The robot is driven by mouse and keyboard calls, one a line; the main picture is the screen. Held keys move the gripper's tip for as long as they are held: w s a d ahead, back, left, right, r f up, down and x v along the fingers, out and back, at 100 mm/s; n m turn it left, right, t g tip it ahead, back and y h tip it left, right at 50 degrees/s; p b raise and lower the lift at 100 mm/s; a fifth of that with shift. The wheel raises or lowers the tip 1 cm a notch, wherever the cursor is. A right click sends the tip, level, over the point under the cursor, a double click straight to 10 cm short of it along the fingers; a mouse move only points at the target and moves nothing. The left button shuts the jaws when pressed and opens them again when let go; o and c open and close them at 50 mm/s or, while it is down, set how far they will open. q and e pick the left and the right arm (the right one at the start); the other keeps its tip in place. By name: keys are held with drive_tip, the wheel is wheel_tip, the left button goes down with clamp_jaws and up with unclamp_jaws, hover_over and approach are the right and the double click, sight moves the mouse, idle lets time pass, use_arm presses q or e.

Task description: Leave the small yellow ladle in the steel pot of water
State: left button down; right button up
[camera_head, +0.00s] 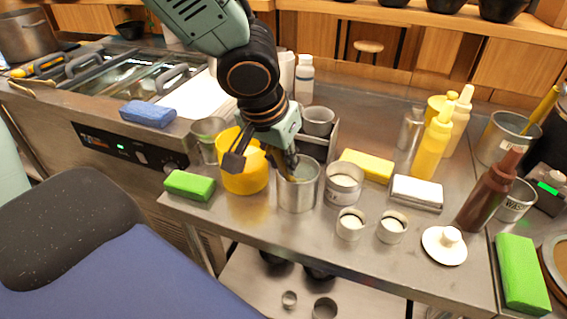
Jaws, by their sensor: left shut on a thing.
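The steel pot (297,192) stands near the front edge of the steel counter, just right of a yellow tub. My left gripper (281,158) is above the pot's left rim, pointing down. It is shut on the small yellow ladle (285,170), of which only a little of the handle shows between the dark fingers. The ladle's lower end reaches into the pot's mouth, and its bowl is hidden. I cannot make out the water level clearly. My right gripper is not in view.
The yellow tub (246,175) is close left of the pot, and a steel cup (343,184) is close right. Two small cups (351,224) (391,227) stand in front. A green sponge (190,186) lies left. Yellow bottles (433,145) stand right. A larger steel pot (497,143) holds a yellow handle.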

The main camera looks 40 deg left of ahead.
use_arm(q)
drive_tip(key=shift+s, duration=0.15)
drive_tip(key=c, duration=1.1)
unclamp_jaws()
